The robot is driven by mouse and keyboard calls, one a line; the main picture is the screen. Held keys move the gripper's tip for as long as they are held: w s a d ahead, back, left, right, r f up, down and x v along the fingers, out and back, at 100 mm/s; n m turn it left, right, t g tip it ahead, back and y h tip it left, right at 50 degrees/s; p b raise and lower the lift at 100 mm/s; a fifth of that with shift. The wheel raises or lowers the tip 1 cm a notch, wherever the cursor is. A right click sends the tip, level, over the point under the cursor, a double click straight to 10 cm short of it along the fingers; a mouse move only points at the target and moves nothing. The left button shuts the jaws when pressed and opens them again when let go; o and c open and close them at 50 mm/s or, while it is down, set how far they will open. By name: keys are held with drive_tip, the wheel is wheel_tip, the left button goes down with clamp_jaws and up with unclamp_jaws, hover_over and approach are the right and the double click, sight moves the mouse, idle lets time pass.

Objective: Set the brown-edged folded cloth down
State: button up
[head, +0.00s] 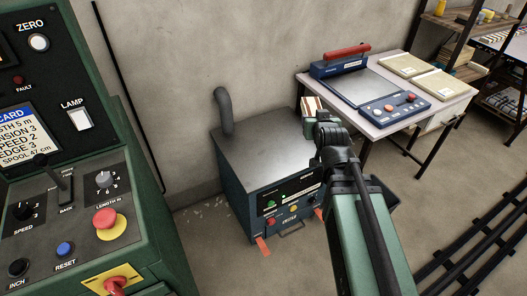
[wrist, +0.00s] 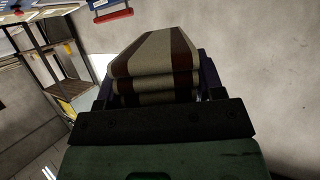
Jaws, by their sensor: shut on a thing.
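The folded cloth (wrist: 158,52) is cream with brown bands along its edges and several stacked layers. In the wrist view it sits between the dark fingers of my gripper (wrist: 155,88), which is shut on it. In the head view a small part of the cloth (head: 312,103) shows at the tip of my gripper (head: 322,118). It appears in front of the gap between the metal-topped blue cabinet and the pale table. The arm hides part of it, and its height above any surface is hard to tell.
The blue cabinet (head: 262,150) has a bare metal top and a grey pipe (head: 224,110) at its back left. The pale table (head: 455,88) holds a blue device with a red handle (head: 347,52) and two cream packets (head: 436,83). A green control console (head: 140,215) stands at left.

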drive_tip(key=w+f+n+y+b, duration=0.2)
drive_tip(key=w+f+b, duration=0.85)
drive_tip(key=w, duration=0.25)
drive_tip(key=n+g+y+b, duration=0.1)
drive_tip(key=n+y+b, duration=0.25)
drive_tip(key=b, duration=0.45)
hover_over(297, 156)
wheel_tip(297, 156, down, 9)
drive_tip(key=shift+g, duration=0.3)
wheel_tip(297, 156, down, 20)
drive_tip(key=b, duration=2)
drive_tip(key=shift+f, duration=0.25)
drive_tip(key=shift+r+y, duration=0.25)
drive_tip(key=o, duration=0.6)
drive_tip(key=shift+f, duration=0.1)
drive_tip(key=o, duration=0.4)
drive_tip(key=shift+o, duration=0.2)
